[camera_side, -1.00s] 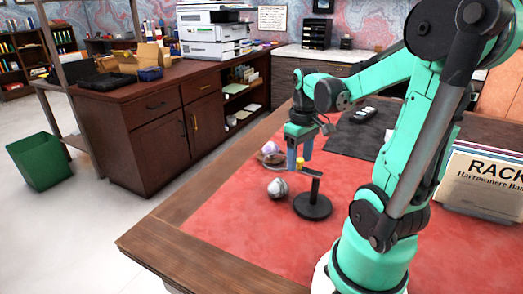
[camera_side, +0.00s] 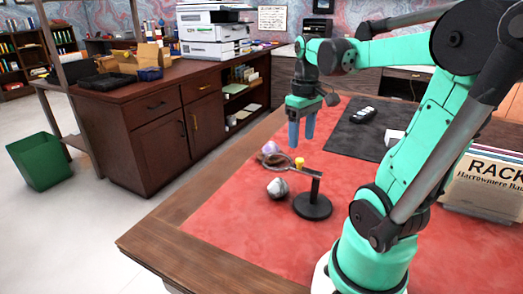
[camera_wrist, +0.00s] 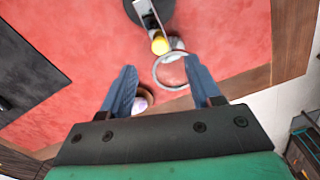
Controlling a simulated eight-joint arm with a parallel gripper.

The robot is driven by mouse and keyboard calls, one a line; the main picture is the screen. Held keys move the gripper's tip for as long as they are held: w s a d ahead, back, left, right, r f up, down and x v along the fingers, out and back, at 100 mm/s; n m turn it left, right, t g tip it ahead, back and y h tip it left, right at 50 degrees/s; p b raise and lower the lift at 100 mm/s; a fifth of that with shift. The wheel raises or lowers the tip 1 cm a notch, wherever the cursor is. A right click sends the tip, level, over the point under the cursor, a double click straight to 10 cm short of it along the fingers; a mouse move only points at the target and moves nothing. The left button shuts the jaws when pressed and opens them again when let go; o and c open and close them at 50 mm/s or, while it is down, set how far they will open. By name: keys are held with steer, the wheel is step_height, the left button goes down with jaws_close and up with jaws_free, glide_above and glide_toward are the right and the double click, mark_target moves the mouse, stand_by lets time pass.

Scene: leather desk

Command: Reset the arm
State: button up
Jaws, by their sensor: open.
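My gripper (camera_side: 301,134) is open and empty, held above the red leather desk top (camera_side: 235,226). It also shows in the wrist view (camera_wrist: 159,80), with its two blue fingers spread apart. Below it stands a black stand (camera_side: 312,206) with a round base, a short post and an arm. A yellow piece (camera_side: 299,163) sits on the stand's arm, and a ring (camera_side: 276,160) reaches out from it. In the wrist view the ring (camera_wrist: 157,76) lies below and between the fingers, apart from them.
A grey-white ball (camera_side: 277,188) lies left of the stand. A pale purple object (camera_side: 269,147) sits in a brown dish behind it. A dark mat (camera_side: 345,141) with a black handset (camera_side: 363,115) lies at the back. A RACK booklet holder (camera_side: 487,183) stands right.

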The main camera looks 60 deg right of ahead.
steer(key=w+a+f+n+t, duration=0.1)
steer(key=w+a+t, duration=0.2)
steer(key=a, duration=0.6)
steer(key=w+a+f+n+t, duration=0.1)
steer(key=w+a+t, duration=0.3)
steer(key=a, duration=0.5)
steer(key=shift+w+a+n, duration=0.2)
steer(key=shift+w+n, duration=0.5)
steer(key=shift+n, duration=0.1)
steer(key=shift+f, duration=0.1)
